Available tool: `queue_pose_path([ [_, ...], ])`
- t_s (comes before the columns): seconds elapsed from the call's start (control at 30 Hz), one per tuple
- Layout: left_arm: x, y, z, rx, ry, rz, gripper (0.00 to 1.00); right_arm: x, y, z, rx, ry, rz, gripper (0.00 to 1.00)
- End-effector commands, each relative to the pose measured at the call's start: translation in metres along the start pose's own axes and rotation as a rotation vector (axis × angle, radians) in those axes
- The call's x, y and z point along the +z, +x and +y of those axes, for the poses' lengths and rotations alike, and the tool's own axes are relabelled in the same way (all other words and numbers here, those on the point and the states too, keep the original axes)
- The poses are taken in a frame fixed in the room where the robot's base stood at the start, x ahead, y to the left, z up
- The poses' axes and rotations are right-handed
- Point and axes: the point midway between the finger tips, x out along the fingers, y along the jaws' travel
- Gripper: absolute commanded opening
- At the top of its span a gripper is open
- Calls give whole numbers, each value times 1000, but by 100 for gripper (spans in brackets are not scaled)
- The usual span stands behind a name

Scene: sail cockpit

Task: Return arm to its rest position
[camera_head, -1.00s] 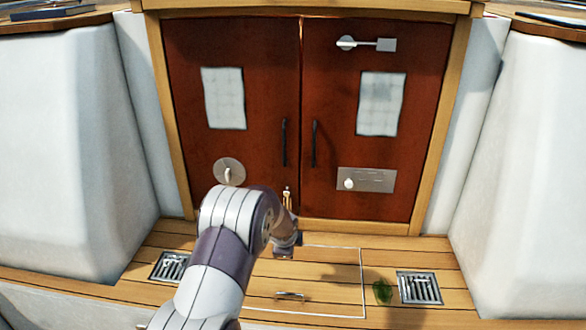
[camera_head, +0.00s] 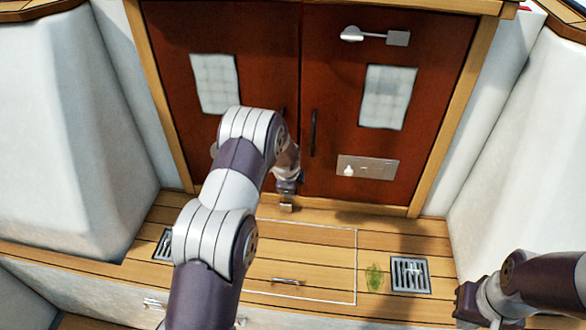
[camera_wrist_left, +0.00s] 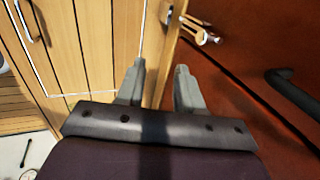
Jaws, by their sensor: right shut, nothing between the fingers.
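My right gripper (camera_head: 463,302) is low at the right of the head view, above the deck and apart from the doors. It is shut with nothing in it, and its fingertips show only small and dark. My left arm reaches up the middle and bends down to its gripper (camera_head: 287,201) at the foot of the red doors. In the left wrist view the left gripper (camera_wrist_left: 160,75) has its two grey fingers apart, with nothing held between them. A wooden edge shows behind the fingers, and a metal fitting (camera_wrist_left: 200,31) lies beyond them.
Two red-brown doors (camera_head: 345,100) with dark handles stand shut ahead. White moulded seats (camera_head: 60,130) rise on both sides. The plank deck has a hatch outline, a metal grate (camera_head: 410,274) and a green clump (camera_head: 374,277).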

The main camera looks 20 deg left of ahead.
Motion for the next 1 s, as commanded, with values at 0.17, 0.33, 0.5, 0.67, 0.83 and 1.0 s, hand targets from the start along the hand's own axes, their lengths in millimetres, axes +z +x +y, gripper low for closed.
queue_pose_path([
  [0.17,0,-1,1,9,0,0,37,0,-2,0,0,0,0,0],
  [0.33,0,-1,1,9,0,0,37,0,-1,0,0,0,0,0],
  [0.5,0,-1,1,8,0,0,37,0,-1,0,0,0,0,0],
  [0.67,1,-1,2,14,-99,-1,37,0,-1,0,0,0,0,0],
  [0.83,4,-24,79,195,-618,-76,37,0,-3,0,0,0,0,0],
  [1.0,-6,-135,161,297,-1127,-203,37,-1,-6,0,0,0,0,0],
])
